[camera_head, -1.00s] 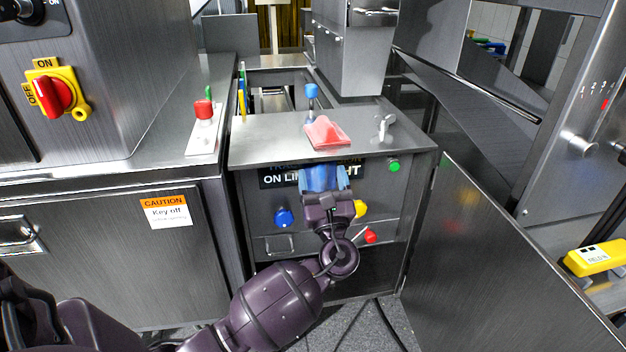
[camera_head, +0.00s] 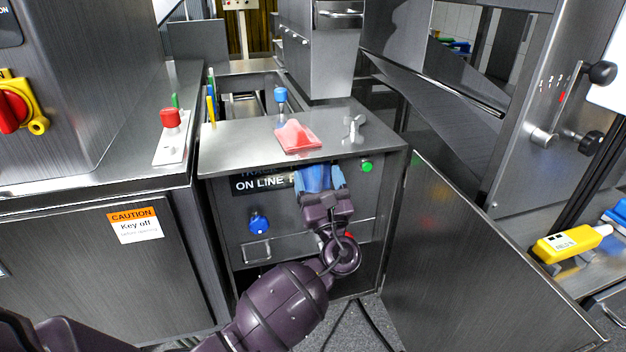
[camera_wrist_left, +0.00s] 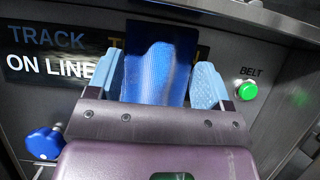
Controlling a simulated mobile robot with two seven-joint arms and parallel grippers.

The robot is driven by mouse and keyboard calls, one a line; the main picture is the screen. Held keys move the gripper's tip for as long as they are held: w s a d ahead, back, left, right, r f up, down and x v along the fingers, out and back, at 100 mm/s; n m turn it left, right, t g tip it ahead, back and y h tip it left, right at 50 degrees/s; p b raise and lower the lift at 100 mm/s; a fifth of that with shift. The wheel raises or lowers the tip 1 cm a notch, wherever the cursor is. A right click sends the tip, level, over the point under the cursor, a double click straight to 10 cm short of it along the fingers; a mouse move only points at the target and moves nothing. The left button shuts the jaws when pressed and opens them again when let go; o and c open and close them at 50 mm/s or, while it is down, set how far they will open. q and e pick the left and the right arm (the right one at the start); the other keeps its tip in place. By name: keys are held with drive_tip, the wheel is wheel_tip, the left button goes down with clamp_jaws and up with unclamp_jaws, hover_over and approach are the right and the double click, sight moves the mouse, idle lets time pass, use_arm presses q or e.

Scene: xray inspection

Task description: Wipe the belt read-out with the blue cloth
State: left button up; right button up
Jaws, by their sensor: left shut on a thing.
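The belt read-out (camera_head: 262,184) is a black strip with white "ON LINE" lettering on the front of the grey metal cabinet. It also shows in the left wrist view (camera_wrist_left: 50,62), with bluish "TRACK" text above. My left gripper (camera_head: 320,176) is in front of the right part of the read-out and hides some lettering. Its light blue fingers are shut on the blue cloth (camera_wrist_left: 158,70), which stands between them in the left wrist view. The cloth appears close against the read-out; contact cannot be told for sure. My right gripper is not in view.
A green button (camera_head: 367,167) sits right of the read-out, a blue knob (camera_head: 259,222) below it. A red item (camera_head: 297,137) lies on the cabinet top. An open metal door (camera_head: 480,260) stands to the right. A yellow device (camera_head: 572,243) is at the far right.

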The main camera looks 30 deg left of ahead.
use_arm(q)
drive_tip(key=shift+w+d+r+p, duration=0.2)
drive_tip(key=shift+w+d+p, duration=0.2)
drive_tip(key=shift+w+d, duration=0.1)
drive_tip(key=shift+s+a+f, duration=0.15)
drive_tip(key=shift+s+a, duration=0.5)
drive_tip(key=shift+a, duration=0.05)
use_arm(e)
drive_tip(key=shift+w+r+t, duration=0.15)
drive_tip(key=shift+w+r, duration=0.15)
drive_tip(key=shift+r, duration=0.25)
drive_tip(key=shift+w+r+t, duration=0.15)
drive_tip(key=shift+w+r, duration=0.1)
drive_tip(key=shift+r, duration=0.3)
use_arm(q)
drive_tip(key=shift+s+a+p, duration=0.55)
drive_tip(key=shift+s+p, duration=0.05)
drive_tip(key=shift+s, duration=0.05)
drive_tip(key=shift+s+a+p, duration=0.3)
drive_tip(key=shift+s+a, duration=0.35)
drive_tip(key=shift+s, duration=0.2)
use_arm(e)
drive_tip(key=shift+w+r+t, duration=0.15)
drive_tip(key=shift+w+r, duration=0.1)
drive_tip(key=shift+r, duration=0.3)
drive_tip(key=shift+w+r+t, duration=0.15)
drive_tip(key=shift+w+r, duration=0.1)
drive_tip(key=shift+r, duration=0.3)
